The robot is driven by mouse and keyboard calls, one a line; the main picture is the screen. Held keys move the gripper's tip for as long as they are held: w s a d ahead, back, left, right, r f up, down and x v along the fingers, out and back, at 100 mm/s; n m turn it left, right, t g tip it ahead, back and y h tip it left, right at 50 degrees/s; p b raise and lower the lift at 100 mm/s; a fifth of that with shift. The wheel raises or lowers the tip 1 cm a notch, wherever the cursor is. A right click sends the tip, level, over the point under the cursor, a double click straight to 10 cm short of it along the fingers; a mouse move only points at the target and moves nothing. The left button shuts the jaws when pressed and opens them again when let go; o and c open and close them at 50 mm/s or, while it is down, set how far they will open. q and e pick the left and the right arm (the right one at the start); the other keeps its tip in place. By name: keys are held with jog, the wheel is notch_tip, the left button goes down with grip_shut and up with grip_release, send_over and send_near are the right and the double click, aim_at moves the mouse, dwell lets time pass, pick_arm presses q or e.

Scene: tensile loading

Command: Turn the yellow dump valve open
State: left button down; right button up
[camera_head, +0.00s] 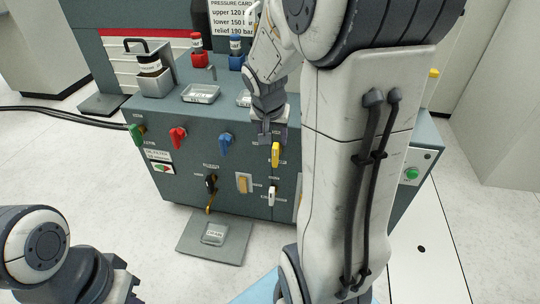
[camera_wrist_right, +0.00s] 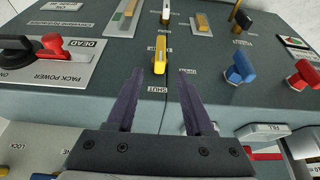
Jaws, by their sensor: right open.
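The yellow valve handle (camera_head: 276,154) is on the front face of the grey console, pointing up and down. It also shows in the right wrist view (camera_wrist_right: 160,54), with a label reading SHUT close to its end. My right gripper (camera_head: 270,137) is just above the handle in the head view. In the right wrist view its two dark fingers (camera_wrist_right: 158,74) are apart, with the handle just beyond the tips and in line with the gap. Nothing is between the fingers. Contact cannot be made out. My left gripper (camera_head: 126,288) is at the lower left, partly hidden by its arm.
Green (camera_head: 136,134), red (camera_head: 178,138) and blue (camera_head: 225,144) handles are left of the yellow one. Below are a black-and-yellow handle (camera_head: 210,184), a tan lever (camera_head: 243,183) and a white handle (camera_head: 271,196). A drain tray (camera_head: 214,234) stands on the floor plate. My right arm hides the console's right part.

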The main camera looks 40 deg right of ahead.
aim_at(275, 153)
jog(key=b+x, duration=0.5)
jog(key=x, duration=0.5)
jog(key=shift+a, duration=0.15)
grip_shut()
